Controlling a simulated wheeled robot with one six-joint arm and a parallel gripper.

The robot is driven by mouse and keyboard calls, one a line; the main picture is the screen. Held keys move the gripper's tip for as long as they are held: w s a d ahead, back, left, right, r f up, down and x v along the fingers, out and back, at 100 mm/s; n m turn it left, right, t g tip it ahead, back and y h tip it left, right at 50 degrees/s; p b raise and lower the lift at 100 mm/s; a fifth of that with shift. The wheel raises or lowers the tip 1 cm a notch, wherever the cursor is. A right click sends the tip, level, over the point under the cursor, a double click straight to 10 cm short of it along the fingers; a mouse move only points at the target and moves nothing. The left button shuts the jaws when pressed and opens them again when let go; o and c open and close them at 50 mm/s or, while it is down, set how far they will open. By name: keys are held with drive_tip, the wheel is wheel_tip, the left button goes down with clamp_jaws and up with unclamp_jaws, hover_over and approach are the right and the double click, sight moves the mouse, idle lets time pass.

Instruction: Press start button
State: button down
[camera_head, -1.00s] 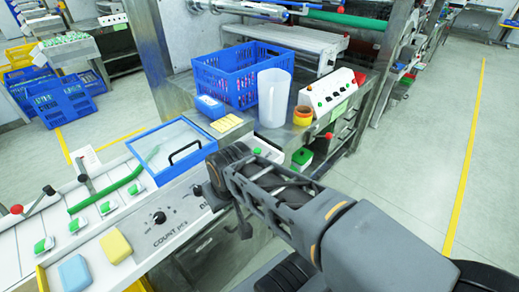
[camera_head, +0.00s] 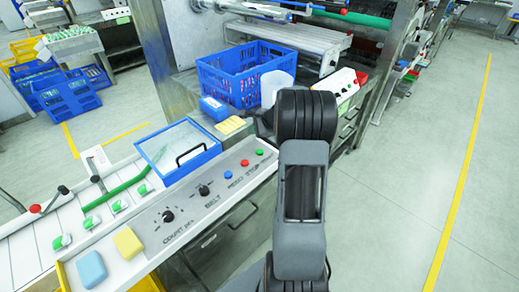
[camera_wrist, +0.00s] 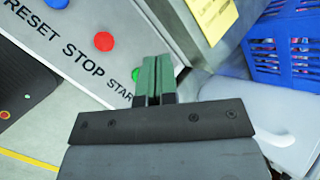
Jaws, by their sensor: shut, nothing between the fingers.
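The start button is a small green button (camera_head: 259,152) at the right end of the control panel. In the wrist view the green start button (camera_wrist: 135,73) shows beside the word START, part of it and the label's end hidden by my gripper. My gripper (camera_wrist: 153,62) has its green fingers shut and empty, with the tips just right of the button in the picture; I cannot tell whether they touch the panel.
Black knobs (camera_head: 204,190) sit further left on the panel. A blue-framed clear lid (camera_head: 180,150) lies behind it. A blue crate (camera_head: 240,75) and a white container (camera_head: 276,84), partly behind my arm, stand beyond. The floor at right is open.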

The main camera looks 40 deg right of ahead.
sight(260, 152)
drive_tip(key=d, duration=0.1)
drive_tip(key=d+f+m, duration=0.1)
drive_tip(key=d, duration=0.1)
drive_tip(key=shift+w+d+f+m+t, duration=0.15)
drive_tip(key=shift+w+m+t, duration=0.15)
drive_tip(key=shift+m+t, duration=0.1)
drive_tip(key=shift+f, duration=0.15)
wheel_tip(260, 152, down, 8)
drive_tip(key=b, duration=0.6)
drive_tip(key=shift+f, duration=0.25)
drive_tip(key=shift+f+b, duration=0.15)
drive_tip(key=shift+b, duration=0.25)
idle(1.4)
drive_tip(key=shift+f+b, duration=0.25)
drive_tip(key=shift+b, duration=0.05)
